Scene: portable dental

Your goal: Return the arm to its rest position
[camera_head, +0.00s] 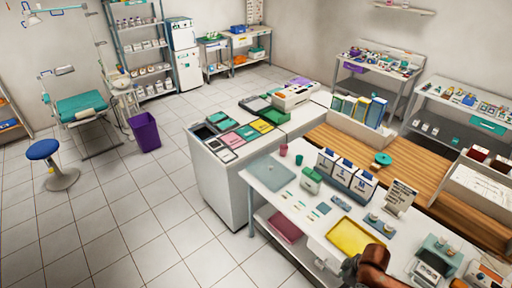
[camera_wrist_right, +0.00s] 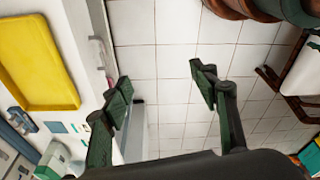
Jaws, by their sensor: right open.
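My right gripper (camera_wrist_right: 163,88) is open and empty in the right wrist view, its two dark fingers spread apart above the tiled floor. It is beside the edge of the white table (camera_wrist_right: 84,30), touching nothing that I can see. Part of my right arm (camera_head: 372,268) shows at the bottom of the head view, in front of the table's near edge. My left arm and left gripper are not in view.
A yellow tray (camera_head: 355,237) lies near the table's front edge and also shows in the right wrist view (camera_wrist_right: 40,60). A green-and-white box (camera_head: 312,181) and labelled bins (camera_head: 347,177) stand behind it.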

